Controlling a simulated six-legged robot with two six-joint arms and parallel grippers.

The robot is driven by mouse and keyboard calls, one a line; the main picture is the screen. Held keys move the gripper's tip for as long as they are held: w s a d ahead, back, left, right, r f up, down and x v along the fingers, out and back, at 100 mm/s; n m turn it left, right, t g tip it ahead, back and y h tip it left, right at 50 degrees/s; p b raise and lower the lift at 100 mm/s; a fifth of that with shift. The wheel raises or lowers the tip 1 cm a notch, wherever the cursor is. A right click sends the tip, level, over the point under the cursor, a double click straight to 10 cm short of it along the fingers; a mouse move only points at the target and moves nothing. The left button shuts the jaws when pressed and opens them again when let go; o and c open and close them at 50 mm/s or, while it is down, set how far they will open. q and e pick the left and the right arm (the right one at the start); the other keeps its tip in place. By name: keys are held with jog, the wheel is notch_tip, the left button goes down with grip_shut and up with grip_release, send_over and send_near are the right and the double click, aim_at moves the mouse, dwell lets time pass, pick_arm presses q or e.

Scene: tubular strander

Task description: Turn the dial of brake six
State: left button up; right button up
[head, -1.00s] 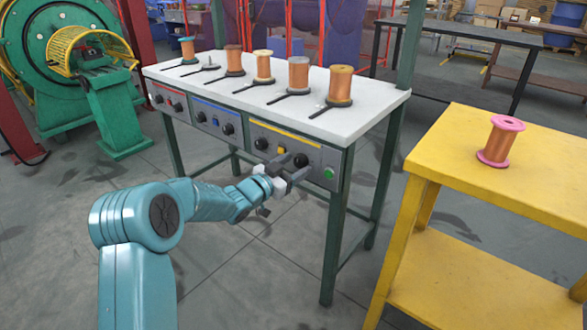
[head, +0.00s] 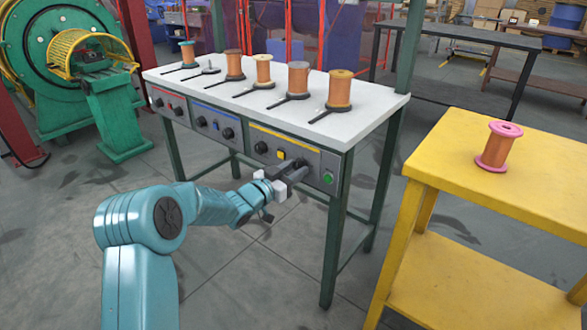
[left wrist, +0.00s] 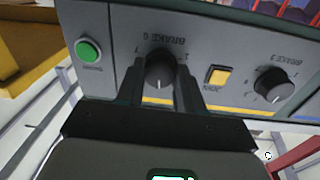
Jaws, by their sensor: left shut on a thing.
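The black dial of brake six (left wrist: 159,70) sits on the grey panel, under an upside-down "BRAKE 6" label in the left wrist view. My left gripper (left wrist: 160,88) has one finger on each side of this dial and is shut on it. In the head view the left gripper (head: 297,165) reaches the right end of the panel, and its fingers mostly hide the dial. The exact dial setting is hard to read. My right gripper is in neither view.
A yellow button (left wrist: 218,75) and the brake five dial (left wrist: 273,85) are beside it; a green button (left wrist: 88,50) is on the other side. Spools stand on the white tabletop (head: 215,95) above. A yellow table (head: 465,150) with a pink-rimmed spool (head: 498,147) stands at right.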

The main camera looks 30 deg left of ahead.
pick_arm(q)
jog(key=n+p, duration=0.2)
jog(key=n, duration=0.3)
jog(key=shift+p, duration=0.4)
jog(key=n+p, duration=0.2)
jog(key=n, duration=0.4)
jog(key=shift+d, duration=0.1)
jog(key=n+p, duration=0.1)
jog(key=n, duration=0.5)
jog(key=n+y+p, duration=0.1)
jog(key=n+p, duration=0.1)
jog(key=n, duration=0.3)
jog(key=shift+d+n+t, duration=0.1)
jog(key=shift+n+t, duration=0.2)
jog(key=shift+n, duration=0.4)
jog(key=o, duration=1)
jog(key=shift+o, duration=0.2)
jog(key=s+p, duration=0.2)
jog(key=s, duration=1.4)
jog(key=shift+s+a+f, duration=0.2)
jog(key=shift+a+f, duration=0.1)
jog(key=shift+a, duration=0.15)
